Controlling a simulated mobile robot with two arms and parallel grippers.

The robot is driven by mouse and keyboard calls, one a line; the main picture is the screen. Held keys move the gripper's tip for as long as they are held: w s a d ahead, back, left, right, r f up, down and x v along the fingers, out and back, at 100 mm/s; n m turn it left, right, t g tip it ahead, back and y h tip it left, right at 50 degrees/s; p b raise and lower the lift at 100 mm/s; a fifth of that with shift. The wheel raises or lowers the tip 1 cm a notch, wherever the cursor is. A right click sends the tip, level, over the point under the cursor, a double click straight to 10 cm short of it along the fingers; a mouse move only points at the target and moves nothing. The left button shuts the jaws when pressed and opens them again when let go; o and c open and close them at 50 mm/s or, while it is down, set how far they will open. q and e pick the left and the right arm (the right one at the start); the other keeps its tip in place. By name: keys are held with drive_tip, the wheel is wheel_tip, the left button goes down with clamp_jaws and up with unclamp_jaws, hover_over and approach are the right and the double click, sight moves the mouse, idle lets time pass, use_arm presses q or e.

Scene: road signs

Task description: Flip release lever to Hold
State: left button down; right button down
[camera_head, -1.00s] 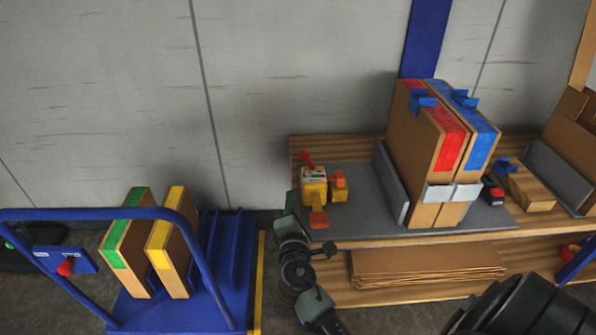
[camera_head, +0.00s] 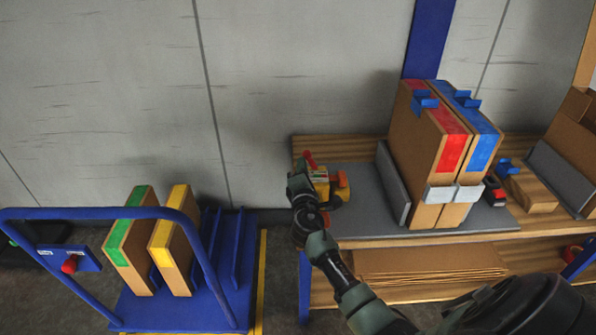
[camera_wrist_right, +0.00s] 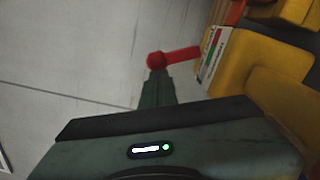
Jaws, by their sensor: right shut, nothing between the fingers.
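A yellow device (camera_head: 342,187) stands on the left end of the workbench, partly hidden behind my right gripper (camera_head: 298,176). A red lever (camera_head: 310,161) rises from it, leaning up and left. In the right wrist view the lever (camera_wrist_right: 183,54) extends left from the device (camera_wrist_right: 270,65) and ends in a round red knob. The closed fingertips of my right gripper (camera_wrist_right: 157,84) are right at this knob; I cannot tell whether they touch. A label (camera_wrist_right: 215,54) with red and green bands sits beside the lever; its words are unreadable. My left gripper is out of view.
Two upright cartons (camera_head: 428,150) with red and blue tape stand on the grey mat (camera_head: 362,212). A blue trolley (camera_head: 175,313) at left carries green- and yellow-taped cartons. Flat cardboard (camera_head: 430,262) lies on the lower shelf. The wall (camera_head: 300,70) is close behind.

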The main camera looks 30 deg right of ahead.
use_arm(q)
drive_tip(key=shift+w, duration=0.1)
use_arm(e)
drive_tip(key=shift+d, duration=0.1)
idle(0.3)
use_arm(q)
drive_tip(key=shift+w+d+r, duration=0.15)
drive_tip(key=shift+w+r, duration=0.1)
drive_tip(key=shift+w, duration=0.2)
use_arm(e)
drive_tip(key=shift+s+d+r+m, duration=0.1)
drive_tip(key=shift+r+m, duration=0.05)
drive_tip(key=shift+m, duration=0.35)
